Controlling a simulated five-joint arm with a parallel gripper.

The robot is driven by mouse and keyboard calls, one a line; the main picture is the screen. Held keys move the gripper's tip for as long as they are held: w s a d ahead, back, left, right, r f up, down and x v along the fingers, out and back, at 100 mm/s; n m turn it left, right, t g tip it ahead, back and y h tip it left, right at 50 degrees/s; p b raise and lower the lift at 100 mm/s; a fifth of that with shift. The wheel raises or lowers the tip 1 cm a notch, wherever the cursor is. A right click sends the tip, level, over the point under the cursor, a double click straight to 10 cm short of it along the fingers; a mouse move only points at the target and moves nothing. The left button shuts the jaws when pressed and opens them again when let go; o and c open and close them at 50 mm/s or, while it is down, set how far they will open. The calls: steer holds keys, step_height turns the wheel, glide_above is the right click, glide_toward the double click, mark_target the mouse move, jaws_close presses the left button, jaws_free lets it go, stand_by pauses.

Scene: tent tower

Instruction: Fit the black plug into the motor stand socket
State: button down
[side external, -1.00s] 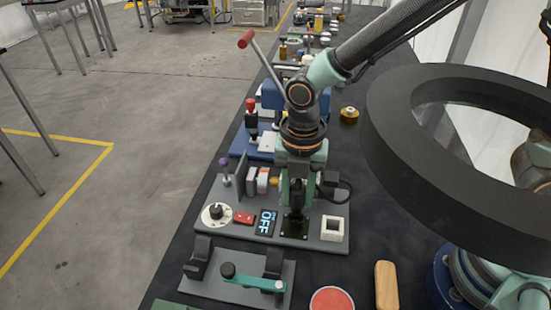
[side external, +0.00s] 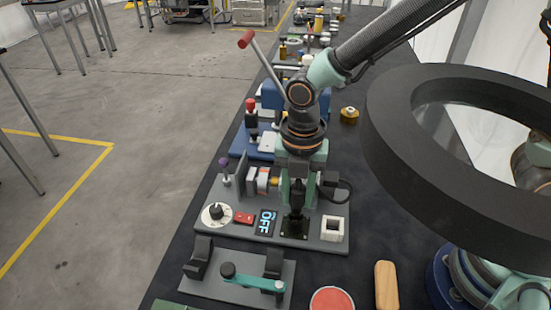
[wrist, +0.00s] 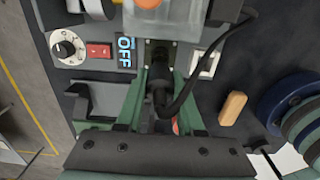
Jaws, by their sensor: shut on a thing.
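The black plug (side external: 296,194) is upright between the green fingers of my gripper (side external: 297,202), which is shut on it. In the wrist view the plug (wrist: 162,98) shows between the fingers (wrist: 164,88), with a black cable curving off to the right. A black square socket plate (side external: 293,227) lies on the grey motor stand base (side external: 262,228), directly below the gripper. In the wrist view the socket plate (wrist: 157,52) shows just beyond the fingertips. The plug's lower end is partly hidden, and I cannot tell whether it touches the socket.
A white square block with a hole (side external: 333,228) stands right of the socket. Left of it are an OFF display (side external: 267,221), a red switch (side external: 243,218) and a dial (side external: 216,215). A green lever fixture (side external: 252,281) is in front. A black ring (side external: 400,190) looms at right.

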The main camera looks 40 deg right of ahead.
steer(key=shift+f, duration=1.35)
steer(key=shift+c, duration=2.3)
jaws_free()
steer(key=shift+r, duration=0.15)
step_height(320, 180, up, 12)
steer(key=shift+f, duration=0.1)
steer(key=s+d+r+m+t, duration=0.1)
steer(key=d+r+m+t, duration=0.1)
steer(key=d+m, duration=0.7)
steer(key=s+d+r+m+t, duration=0.1)
steer(key=d+r+m+t, duration=0.2)
steer(key=d+m, duration=0.6)
steer(key=r+m, duration=0.1)
steer(key=m, duration=0.8)
steer(key=shift+s+d+r+t, duration=0.15)
steer(key=shift+d+r+t, duration=0.1)
steer(key=shift+r+t, duration=0.1)
